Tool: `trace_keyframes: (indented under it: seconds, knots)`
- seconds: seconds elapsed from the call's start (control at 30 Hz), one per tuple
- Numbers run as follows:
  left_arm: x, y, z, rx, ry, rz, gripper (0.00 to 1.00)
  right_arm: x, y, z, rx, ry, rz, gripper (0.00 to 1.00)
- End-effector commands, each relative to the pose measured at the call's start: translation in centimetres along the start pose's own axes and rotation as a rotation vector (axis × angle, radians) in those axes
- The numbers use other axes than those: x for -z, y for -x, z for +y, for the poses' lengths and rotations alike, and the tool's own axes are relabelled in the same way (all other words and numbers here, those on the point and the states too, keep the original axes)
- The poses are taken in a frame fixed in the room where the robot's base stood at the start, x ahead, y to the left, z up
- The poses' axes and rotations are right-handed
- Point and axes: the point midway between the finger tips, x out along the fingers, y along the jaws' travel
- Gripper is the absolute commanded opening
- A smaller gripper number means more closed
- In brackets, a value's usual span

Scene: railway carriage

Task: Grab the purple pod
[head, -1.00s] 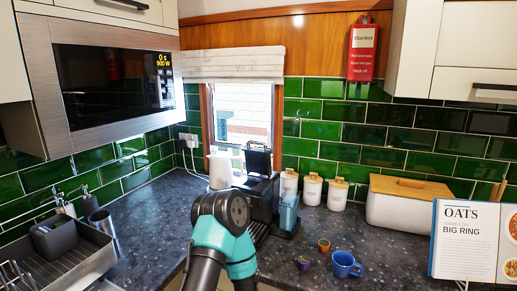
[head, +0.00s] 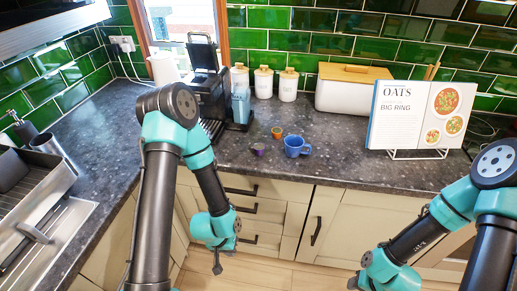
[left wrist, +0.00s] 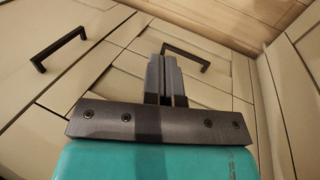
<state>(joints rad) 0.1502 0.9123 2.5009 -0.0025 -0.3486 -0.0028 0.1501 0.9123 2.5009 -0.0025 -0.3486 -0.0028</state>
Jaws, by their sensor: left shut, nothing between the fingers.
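The purple pod (head: 258,149) is a small dark cup near the front edge of the dark worktop. An orange pod (head: 277,132) stands just behind it to the right. A blue mug (head: 297,146) is to the pod's right. My left gripper (head: 217,268) hangs below the worktop edge in front of the cupboards, apart from the pod. In the left wrist view its fingers (left wrist: 165,78) are together and empty, facing the cupboard fronts. My right gripper (head: 354,284) is low at the bottom edge, partly cut off, and its jaws are unclear.
A black coffee machine (head: 208,85) with a blue tank (head: 241,105) stands behind left. White canisters (head: 264,83), a bread bin (head: 350,90) and a cookbook (head: 412,115) line the back. A sink (head: 40,215) is at left. Worktop around the pod is fairly clear.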

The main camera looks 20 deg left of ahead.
Motion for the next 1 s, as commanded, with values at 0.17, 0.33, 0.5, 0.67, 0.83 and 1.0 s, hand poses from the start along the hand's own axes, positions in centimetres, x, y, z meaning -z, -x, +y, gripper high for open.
trace_keyframes:
  seconds: [0.17, 0.33, 0.5, 0.67, 0.83, 1.0]
  knots:
    - [0.0, 0.0, 0.0, 0.0, 0.0, 0.0, 0.0, 0.0, 0.0, 0.0, 0.0, 0.0, 0.0, 0.43]
    - [0.0, 0.0, 0.0, 0.0, 0.0, 0.0, 0.0, 0.0, 0.0, 0.0, 0.0, 0.0, 0.0, 0.43]
    - [0.0, 0.0, 0.0, 0.0, 0.0, 0.0, 0.13, 0.0, 0.0, 0.0, 0.0, 0.0, 0.0, 0.43]
    - [0.0, 0.0, 0.0, 0.0, 0.0, 0.0, 0.29, 0.0, 0.0, 0.0, 0.0, 0.0, 0.0, 0.43]
    - [0.0, 0.0, 0.0, 0.0, 0.0, 0.0, 0.45, 0.0, 0.0, 0.0, 0.0, 0.0, 0.0, 0.43]
    - [0.0, 0.0, 0.0, 0.0, 0.0, 0.0, 0.61, 0.0, 0.0, 0.0, 0.0, 0.0, 0.0, 0.43]
